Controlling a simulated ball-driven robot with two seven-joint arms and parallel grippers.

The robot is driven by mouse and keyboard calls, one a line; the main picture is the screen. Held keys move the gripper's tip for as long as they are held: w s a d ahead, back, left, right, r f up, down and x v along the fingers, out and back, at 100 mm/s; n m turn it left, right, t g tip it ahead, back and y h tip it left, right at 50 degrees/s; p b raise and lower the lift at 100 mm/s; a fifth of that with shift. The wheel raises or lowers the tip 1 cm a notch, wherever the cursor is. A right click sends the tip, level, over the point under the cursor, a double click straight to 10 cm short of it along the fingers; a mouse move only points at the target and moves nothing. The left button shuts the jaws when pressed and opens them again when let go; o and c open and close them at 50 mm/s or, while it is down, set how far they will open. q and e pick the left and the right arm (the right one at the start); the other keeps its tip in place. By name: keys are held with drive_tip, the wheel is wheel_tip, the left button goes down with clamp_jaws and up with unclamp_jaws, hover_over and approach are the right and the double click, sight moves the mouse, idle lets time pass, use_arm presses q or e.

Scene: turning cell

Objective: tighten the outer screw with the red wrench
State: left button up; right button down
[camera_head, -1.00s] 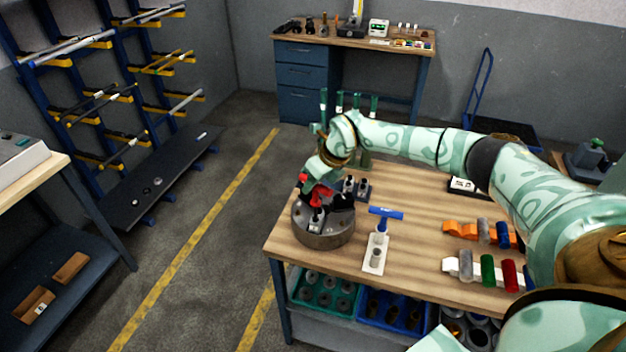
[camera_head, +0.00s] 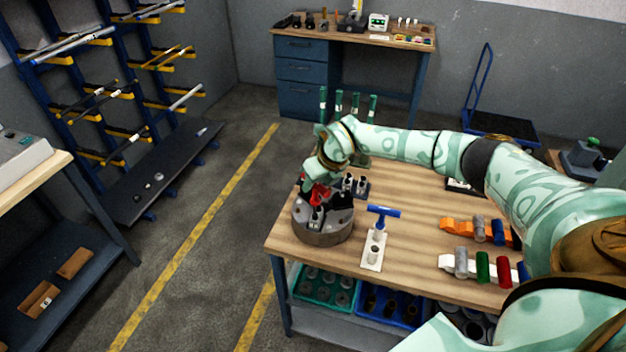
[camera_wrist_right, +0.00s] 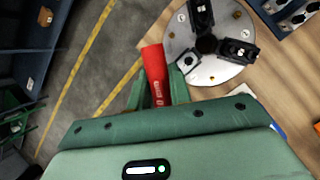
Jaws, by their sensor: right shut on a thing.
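The round grey chuck (camera_head: 322,237) stands at the left front of the wooden bench, with dark jaws on top. It also shows at the top of the right wrist view (camera_wrist_right: 212,70), where screw heads show as small spots; which one is the outer screw I cannot tell. My right gripper (camera_head: 318,180) is above the chuck's far left side. Whether the wrench touches a screw is hidden. My left gripper is out of view.
A blue T-handled tool (camera_head: 384,211) stands in a white holder (camera_head: 372,252) right of the chuck. A dark block with small parts (camera_head: 358,186) sits behind it. Orange (camera_head: 458,228) and white (camera_head: 447,262) racks with coloured cylinders lie to the right. The bench middle is clear.

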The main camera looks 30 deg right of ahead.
drive_tip(key=shift+s+m+p, duration=0.1)
drive_tip(key=shift+m+p, duration=0.6)
drive_tip(key=shift+p, duration=0.25)
drive_tip(key=shift+f+h, duration=0.1)
drive_tip(key=shift+h, duration=0.2)
drive_tip(key=shift+m+p, duration=0.6)
drive_tip(key=shift+p, duration=0.2)
drive_tip(key=shift+d+m+h+p, duration=0.15)
drive_tip(key=shift+m+h+p, duration=0.35)
drive_tip(key=shift+m+p, duration=0.4)
drive_tip(key=shift+t+p, duration=0.3)
drive_tip(key=shift+p, duration=0.05)
